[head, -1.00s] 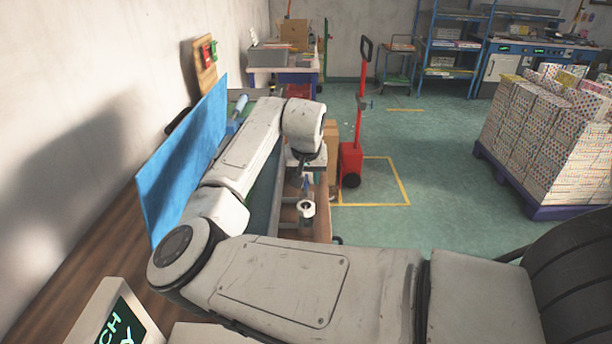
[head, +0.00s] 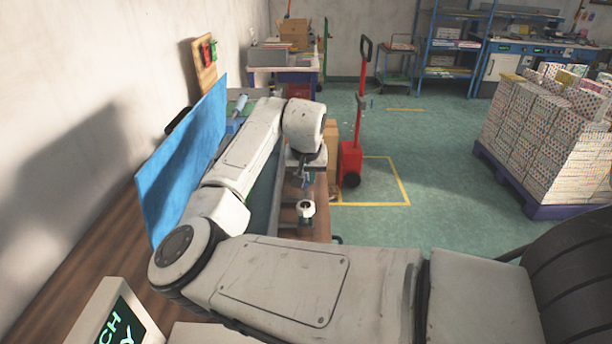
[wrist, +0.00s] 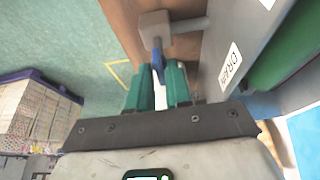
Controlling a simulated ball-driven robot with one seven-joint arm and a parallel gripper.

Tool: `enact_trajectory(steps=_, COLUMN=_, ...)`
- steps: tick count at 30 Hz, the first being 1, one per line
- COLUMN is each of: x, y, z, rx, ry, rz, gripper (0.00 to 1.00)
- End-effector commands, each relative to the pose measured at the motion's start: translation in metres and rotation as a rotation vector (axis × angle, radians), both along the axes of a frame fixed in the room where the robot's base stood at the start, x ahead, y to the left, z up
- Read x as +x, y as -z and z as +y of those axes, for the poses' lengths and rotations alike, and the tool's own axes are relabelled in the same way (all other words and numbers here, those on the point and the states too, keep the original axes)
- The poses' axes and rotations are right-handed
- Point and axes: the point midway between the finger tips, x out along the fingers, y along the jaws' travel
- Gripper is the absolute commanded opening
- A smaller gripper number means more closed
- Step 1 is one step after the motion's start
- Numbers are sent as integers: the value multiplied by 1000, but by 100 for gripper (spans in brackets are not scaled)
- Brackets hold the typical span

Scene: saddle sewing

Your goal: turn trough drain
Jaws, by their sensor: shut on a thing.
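In the wrist view a grey drain valve (wrist: 153,27) sits on a short pipe (wrist: 190,26) from the side of a grey trough (wrist: 245,45). A white label (wrist: 231,67) on the trough reads DRAIN. The valve's blue lever (wrist: 158,62) lies between the two green fingers of my gripper (wrist: 159,78), which is shut on it. In the head view my arm hides much of the trough, and a small bit of blue (head: 305,181) shows below my wrist.
A blue panel (head: 182,158) stands along the left. A red pallet jack (head: 351,163) and a cardboard box (head: 332,145) are beyond my wrist. The green floor between is clear.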

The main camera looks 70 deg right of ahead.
Motion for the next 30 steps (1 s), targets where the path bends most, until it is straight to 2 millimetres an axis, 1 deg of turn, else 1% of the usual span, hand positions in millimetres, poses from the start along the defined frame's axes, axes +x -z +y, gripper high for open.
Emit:
enact_trajectory(steps=8, x=-2, y=-4, z=-1, rx=-1, ry=-94, rz=2, gripper=0)
enact_trajectory(steps=24, x=-4, y=-5, z=-2, rx=1, ry=-530, rz=5, gripper=0)
enact_trajectory(steps=30, x=-4, y=-3, z=-2, rx=2, ry=-658, rz=3, gripper=0)
